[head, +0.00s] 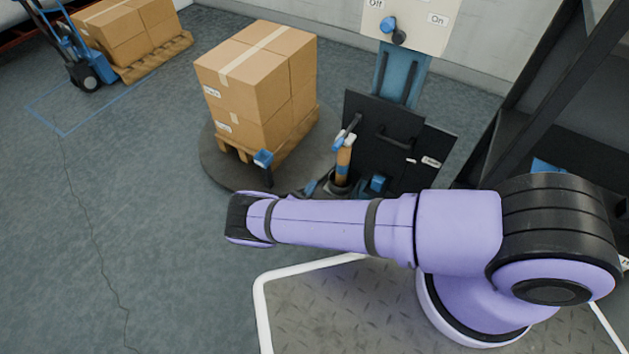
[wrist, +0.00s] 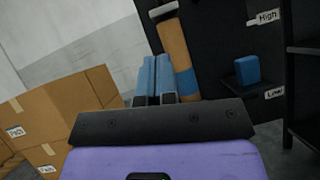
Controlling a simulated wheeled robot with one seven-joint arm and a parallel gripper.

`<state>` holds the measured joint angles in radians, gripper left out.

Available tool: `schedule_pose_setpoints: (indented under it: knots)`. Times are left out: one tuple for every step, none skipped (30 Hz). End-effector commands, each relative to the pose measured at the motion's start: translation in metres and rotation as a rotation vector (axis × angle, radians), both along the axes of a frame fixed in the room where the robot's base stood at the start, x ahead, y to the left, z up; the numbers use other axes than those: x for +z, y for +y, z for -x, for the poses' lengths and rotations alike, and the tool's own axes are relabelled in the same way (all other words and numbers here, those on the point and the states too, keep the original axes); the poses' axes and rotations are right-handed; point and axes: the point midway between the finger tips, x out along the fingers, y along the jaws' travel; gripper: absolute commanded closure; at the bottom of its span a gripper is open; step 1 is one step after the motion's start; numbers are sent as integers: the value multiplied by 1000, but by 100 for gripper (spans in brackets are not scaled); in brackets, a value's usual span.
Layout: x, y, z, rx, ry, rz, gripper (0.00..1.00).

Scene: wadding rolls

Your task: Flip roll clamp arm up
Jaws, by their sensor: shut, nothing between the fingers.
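A brown roll (head: 343,162) with a blue band stands in front of the dark panel in the head view. A clamp with a blue part (head: 345,139) and a dark bar sits at the roll's top end. In the wrist view the roll (wrist: 176,48) leans a little, with a grey piece (wrist: 163,11), possibly part of the clamp, at its top. My gripper (wrist: 156,66) shows two blue fingers, shut together and empty. They appear in front of the roll's lower left side; I cannot tell whether they touch it. In the head view my arm hides most of the gripper.
Stacked boxes (head: 245,82) stand on a pallet on a round turntable (head: 212,165) left of the roll. The dark panel (wrist: 222,28) carries a blue block (wrist: 247,69) between High and Low labels. A dark rack (head: 535,95) stands right. Open floor (head: 165,240) lies left.

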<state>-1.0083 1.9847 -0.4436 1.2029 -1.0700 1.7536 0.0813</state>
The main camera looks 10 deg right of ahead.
Motion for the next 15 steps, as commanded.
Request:
schedule_pose_setpoints:
  knots:
    - [6,-7,-5,-4,0,2,100]
    - [9,-11,-7,-4,-2,2,100]
    - [13,-16,-11,-4,-2,1,100]
    - [16,-20,-14,-3,-2,0,100]
    - [19,-23,-17,-3,-2,0,100]
    - [23,-29,-20,-3,-1,2,100]
    - [26,-33,-23,-5,-1,2,100]
    - [29,-36,-26,-4,-1,1,100]
    - [33,-41,-29,-4,-2,0,100]
    - [36,-45,-32,-4,-2,1,100]
    - [39,-49,-35,-3,-2,2,100]
    - [43,-54,-38,-4,-1,1,100]
    - [46,-57,-40,-4,0,1,100]
    - [52,-56,-39,-3,-1,0,100]
    - [58,-58,-39,-3,-1,1,100]
